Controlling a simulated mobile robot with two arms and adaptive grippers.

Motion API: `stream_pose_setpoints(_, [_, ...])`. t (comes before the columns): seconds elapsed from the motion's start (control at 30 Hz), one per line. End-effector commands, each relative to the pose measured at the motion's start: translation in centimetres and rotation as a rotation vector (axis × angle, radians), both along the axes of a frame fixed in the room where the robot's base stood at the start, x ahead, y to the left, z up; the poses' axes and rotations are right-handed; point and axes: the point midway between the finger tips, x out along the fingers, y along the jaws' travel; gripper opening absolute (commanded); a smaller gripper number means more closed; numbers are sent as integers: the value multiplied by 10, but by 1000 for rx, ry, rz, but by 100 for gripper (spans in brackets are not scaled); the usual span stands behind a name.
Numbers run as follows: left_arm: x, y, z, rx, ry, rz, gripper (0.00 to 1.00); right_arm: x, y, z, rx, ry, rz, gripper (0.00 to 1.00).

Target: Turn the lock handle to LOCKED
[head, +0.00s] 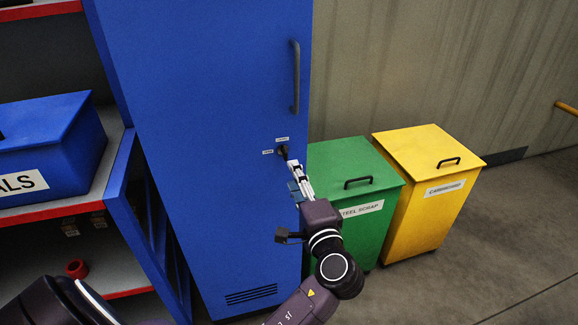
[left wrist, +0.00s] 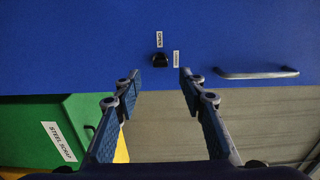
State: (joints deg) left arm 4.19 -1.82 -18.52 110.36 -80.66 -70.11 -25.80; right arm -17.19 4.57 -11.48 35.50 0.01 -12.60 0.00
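The lock handle (head: 283,150) is a small dark knob on the front of the tall blue cabinet (head: 215,90), below its long grey pull handle (head: 295,78). My left gripper (head: 296,176) is just below the lock handle, fingers pointing at the door. In the left wrist view the gripper (left wrist: 160,80) is open and empty, with the lock handle (left wrist: 160,60) centred just beyond the fingertips, apart from them. Which way the handle points is unclear. My right gripper is not in view.
A green steel scrap bin (head: 350,155) and a yellow cardboard bin (head: 430,155) stand right of the cabinet. At left is a shelf (head: 85,208) with a blue lidded box (head: 50,150) and a red ring-like object (head: 77,268). Floor at lower right is clear.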

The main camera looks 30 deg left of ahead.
Motion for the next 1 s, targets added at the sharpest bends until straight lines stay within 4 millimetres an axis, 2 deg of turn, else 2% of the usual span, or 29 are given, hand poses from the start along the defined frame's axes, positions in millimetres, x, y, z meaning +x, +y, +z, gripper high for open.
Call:
stream_pose_setpoints(0.1, [-13, -15, 0, -2, 1, -1, 38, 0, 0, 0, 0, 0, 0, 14])
stream_pose_setpoints(0.3, [-23, -26, 0, -1, 0, 1, 38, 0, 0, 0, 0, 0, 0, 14])
stream_pose_setpoints(0.83, [-23, -27, -1, -1, 1, -1, 38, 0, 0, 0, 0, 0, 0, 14])
stream_pose_setpoints(0.93, [-17, -31, -16, -7, 26, -24, 38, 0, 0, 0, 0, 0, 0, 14])
stream_pose_setpoints(1.0, [-9, -37, -42, -26, 68, -62, 38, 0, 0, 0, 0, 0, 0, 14])
